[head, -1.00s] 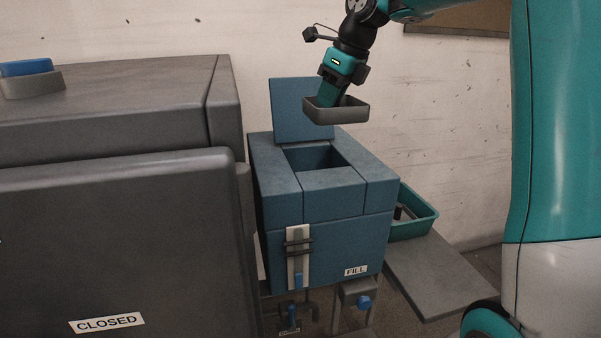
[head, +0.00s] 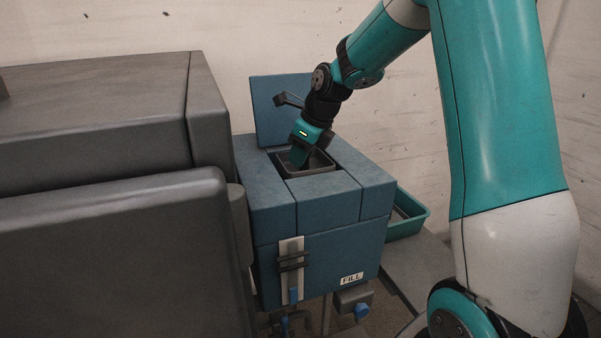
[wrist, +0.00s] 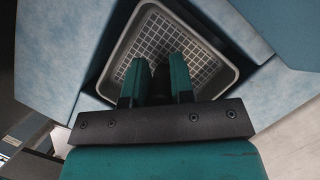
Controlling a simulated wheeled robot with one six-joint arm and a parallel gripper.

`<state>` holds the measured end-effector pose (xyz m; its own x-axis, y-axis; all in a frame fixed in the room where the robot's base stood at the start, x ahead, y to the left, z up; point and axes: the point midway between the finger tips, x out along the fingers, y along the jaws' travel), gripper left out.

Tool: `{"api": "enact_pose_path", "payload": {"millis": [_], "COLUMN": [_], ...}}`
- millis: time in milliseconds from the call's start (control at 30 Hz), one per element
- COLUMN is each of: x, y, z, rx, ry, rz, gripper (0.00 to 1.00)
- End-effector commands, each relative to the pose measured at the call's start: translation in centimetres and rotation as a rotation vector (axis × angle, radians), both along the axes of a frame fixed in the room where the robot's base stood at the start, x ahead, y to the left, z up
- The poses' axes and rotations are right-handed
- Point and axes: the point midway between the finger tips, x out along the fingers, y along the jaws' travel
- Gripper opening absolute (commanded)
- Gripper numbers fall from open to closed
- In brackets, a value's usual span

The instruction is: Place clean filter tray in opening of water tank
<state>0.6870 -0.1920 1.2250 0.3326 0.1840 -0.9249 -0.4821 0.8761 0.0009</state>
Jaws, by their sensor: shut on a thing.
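The blue water tank (head: 325,205) stands in the middle of the head view with its lid (head: 283,108) raised at the back. The grey filter tray (head: 318,169) sits down in the tank's top opening, its rim about level with the tank top. In the wrist view the tray (wrist: 205,55) shows a pale mesh floor and lies inside the opening, with blue tank top around it. My gripper (head: 299,158) reaches down into the tray from above and is shut on it. In the wrist view its fingers (wrist: 158,80) hide the exact grip point.
A large grey machine (head: 100,250) stands close on the tank's left. A teal bin (head: 410,218) sits to its right on a grey shelf. A gauge, a FILL label (head: 352,279) and blue valve handles are on the tank's front.

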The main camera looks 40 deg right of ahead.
Motion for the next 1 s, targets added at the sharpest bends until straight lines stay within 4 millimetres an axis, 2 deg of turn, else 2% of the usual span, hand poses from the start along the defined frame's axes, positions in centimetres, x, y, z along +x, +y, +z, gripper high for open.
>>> {"api": "enact_pose_path", "payload": {"millis": [167, 400, 800, 833, 900, 1000], "x": [0.1, 0.0, 0.1, 0.1, 0.1, 0.1], "y": [0.1, 0.2, 0.2, 0.2, 0.2, 0.2], "z": [-1.6, -4.9, -5.5, -5.5, -5.4, -5.4], "rx": [0.002, 0.000, 0.000, 0.000, 0.000, 0.000], "ry": [0.001, 0.001, -0.001, -0.001, -0.001, -0.001], "rz": [0.003, 0.003, 0.003, 0.003, 0.003, 0.003], "gripper": [0.00, 0.00, 0.00, 0.29, 0.45, 0.48]}}
